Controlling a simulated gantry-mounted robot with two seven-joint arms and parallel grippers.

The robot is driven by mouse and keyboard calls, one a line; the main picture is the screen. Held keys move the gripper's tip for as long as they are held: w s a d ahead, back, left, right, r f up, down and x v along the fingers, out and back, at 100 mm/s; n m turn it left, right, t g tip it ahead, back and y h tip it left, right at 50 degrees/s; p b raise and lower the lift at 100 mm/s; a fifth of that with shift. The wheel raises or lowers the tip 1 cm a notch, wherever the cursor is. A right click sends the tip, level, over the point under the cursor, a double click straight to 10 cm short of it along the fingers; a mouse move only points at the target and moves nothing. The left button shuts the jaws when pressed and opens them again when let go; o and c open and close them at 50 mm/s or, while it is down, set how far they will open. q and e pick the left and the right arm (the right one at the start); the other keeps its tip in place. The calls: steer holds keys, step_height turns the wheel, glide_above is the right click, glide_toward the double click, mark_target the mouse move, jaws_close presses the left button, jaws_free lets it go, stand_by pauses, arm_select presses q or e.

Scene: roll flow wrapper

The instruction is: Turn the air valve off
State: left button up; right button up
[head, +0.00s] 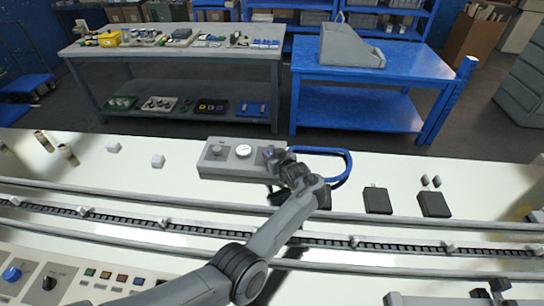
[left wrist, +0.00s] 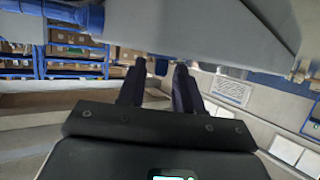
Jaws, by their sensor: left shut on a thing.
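The air unit (head: 229,167) is a grey box at the back of the white deck in the head view. It has a round white gauge (head: 243,151) in its middle and a grey knob (head: 216,149) on its left. A small blue-grey valve handle (head: 268,152) shows at its right end, partly hidden by my left gripper (head: 279,160). My left gripper is shut on this valve handle. In the left wrist view its two dark fingers (left wrist: 158,88) stand a little apart, and the handle between them is hard to make out. My right gripper is not seen.
A blue hose (head: 348,165) loops from the unit's right end. A chain conveyor (head: 150,222) crosses in front, with a control panel (head: 60,278) at lower left.

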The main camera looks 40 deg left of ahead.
arm_select(q)
steer(key=o, duration=0.7)
steer(key=shift+c, duration=0.2)
steer(key=shift+s+d+r+p, duration=0.2)
steer(key=shift+d+r+p, duration=0.1)
steer(key=shift+d, duration=0.15)
steer(key=p+v, duration=0.2)
steer(key=v, duration=0.7)
steer(key=shift+s+d, duration=0.25)
steer(key=shift+d, duration=0.05)
steer(key=shift+r, duration=0.1)
